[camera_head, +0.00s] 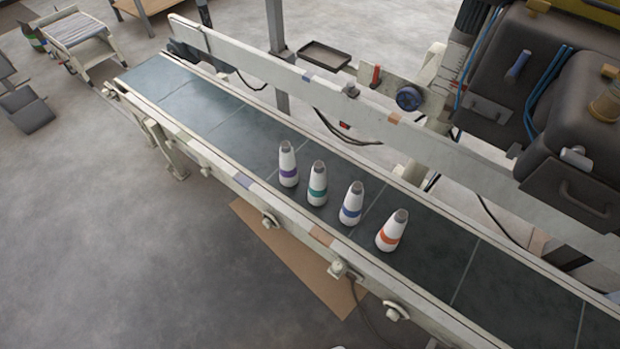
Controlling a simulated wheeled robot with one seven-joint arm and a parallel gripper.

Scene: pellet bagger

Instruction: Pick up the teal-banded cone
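The teal-banded cone (317,184) stands upright on the dark conveyor belt (235,122). It is white with a teal band around its middle and a grey top. It is second from the left in a row of similar cones. The purple-banded cone (288,164) stands close on its left and the blue-banded cone (352,204) close on its right. The orange-banded cone (392,231) is at the right end of the row. My gripper is not in view.
A pale side rail (225,172) runs along the belt's near edge, and a higher guard rail (330,98) along the far side. A dark machine (560,110) stands at the upper right. The belt left of the cones is clear. Open floor (100,240) lies at lower left.

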